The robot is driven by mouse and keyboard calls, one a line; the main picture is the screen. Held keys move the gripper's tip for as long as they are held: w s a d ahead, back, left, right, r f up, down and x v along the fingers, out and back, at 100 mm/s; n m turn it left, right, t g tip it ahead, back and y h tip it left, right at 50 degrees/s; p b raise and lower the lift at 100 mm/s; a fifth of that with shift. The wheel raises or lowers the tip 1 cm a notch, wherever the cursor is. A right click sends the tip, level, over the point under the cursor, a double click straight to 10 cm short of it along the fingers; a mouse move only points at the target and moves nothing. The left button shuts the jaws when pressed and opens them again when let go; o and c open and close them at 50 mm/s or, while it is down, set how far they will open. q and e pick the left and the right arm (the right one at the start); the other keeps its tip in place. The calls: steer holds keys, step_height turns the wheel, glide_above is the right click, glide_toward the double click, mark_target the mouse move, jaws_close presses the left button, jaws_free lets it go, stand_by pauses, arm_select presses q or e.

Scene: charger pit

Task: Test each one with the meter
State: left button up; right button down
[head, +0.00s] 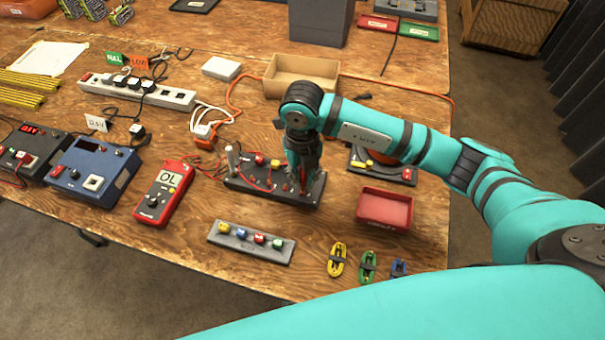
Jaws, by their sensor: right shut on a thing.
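A red multimeter (163,192) lies on the wooden bench at centre left, its screen reading OL. A black test board (262,188) with red wires and small coloured parts lies to its right. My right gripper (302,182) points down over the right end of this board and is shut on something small. Its fingers mostly hide what they hold; a bit of red shows beside them. A grey holder (250,246) with a row of yellow, blue, red and green pieces lies in front of the board. My left gripper is not in view.
A red tray (385,208) stands right of the board, with yellow (338,260), green (368,267) and blue (399,268) cable coils in front. A blue power supply (94,172) stands left.

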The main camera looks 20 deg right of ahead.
steer(key=shift+f+b, duration=0.9)
steer(key=shift+b, duration=0.1)
stand_by(1.7)
steer(key=c, duration=1)
jaws_free()
steer(key=shift+o, duration=0.2)
steer(key=shift+r+p, duration=2.5)
steer(key=shift+r, duration=1.3)
